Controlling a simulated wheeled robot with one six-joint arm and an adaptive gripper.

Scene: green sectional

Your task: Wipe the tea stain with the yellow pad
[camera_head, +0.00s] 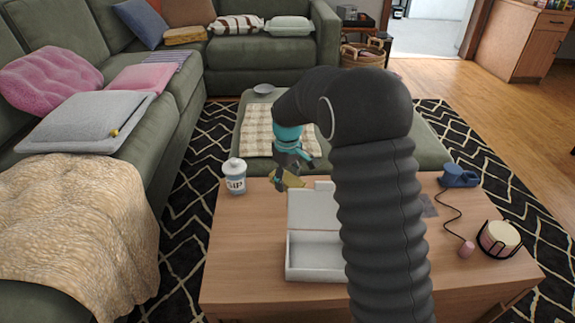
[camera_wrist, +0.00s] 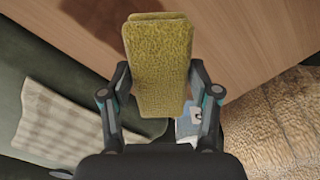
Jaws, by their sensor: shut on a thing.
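The yellow pad (camera_head: 291,180) is held in my gripper (camera_head: 281,177) over the far left part of the wooden coffee table (camera_head: 250,245). In the wrist view the pad (camera_wrist: 160,65) stands out beyond my gripper (camera_wrist: 160,82), whose fingers are shut on its two sides. The pad looks raised off the tabletop, and its underside is hidden. A dark brown patch (camera_wrist: 108,18) lies on the wood at the top left of the wrist view; I cannot tell whether it is the tea stain or a shadow. My arm hides part of the table in the head view.
A white open box (camera_head: 313,262) stands close to the pad. A lidded jar (camera_head: 236,178) is left of it. The table's front left is clear.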

